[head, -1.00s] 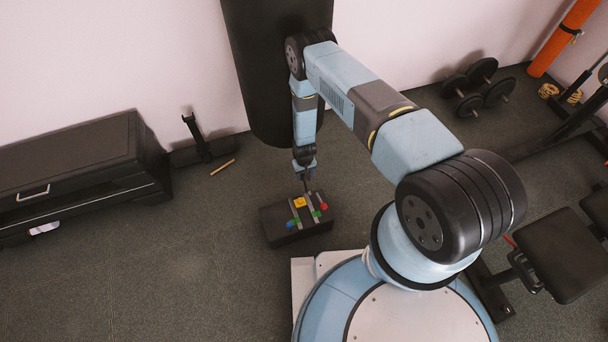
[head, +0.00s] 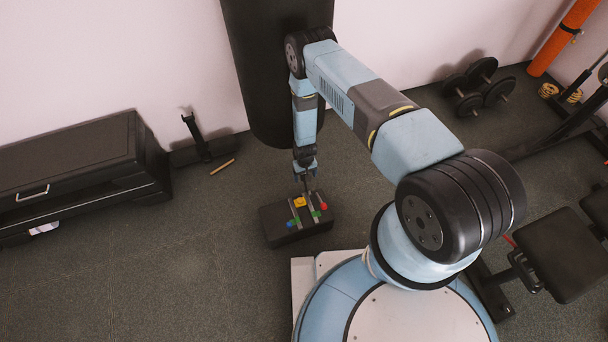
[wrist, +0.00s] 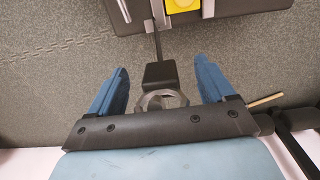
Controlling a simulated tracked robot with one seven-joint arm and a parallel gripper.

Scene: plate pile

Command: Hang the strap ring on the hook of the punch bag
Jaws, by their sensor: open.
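The black punch bag (head: 262,85) hangs against the wall in the head view, partly behind my arm. My gripper (head: 306,178) points down, just above the far edge of a dark box. In the wrist view, my gripper (wrist: 160,66) has its two blue fingers apart. Between them are a black block on a thin dark bar and a grey ring-shaped piece (wrist: 161,100); this may be the strap ring, but I cannot tell for certain. Gaps show between these parts and both fingers. I cannot make out the hook of the punch bag.
The dark box (head: 283,232) carries grey strips and small yellow, red, green and blue parts. A black cabinet (head: 75,165) stands at left, and a small wooden stick (head: 222,167) lies on the floor. Dumbbells (head: 480,85) and a bench (head: 560,255) are at right.

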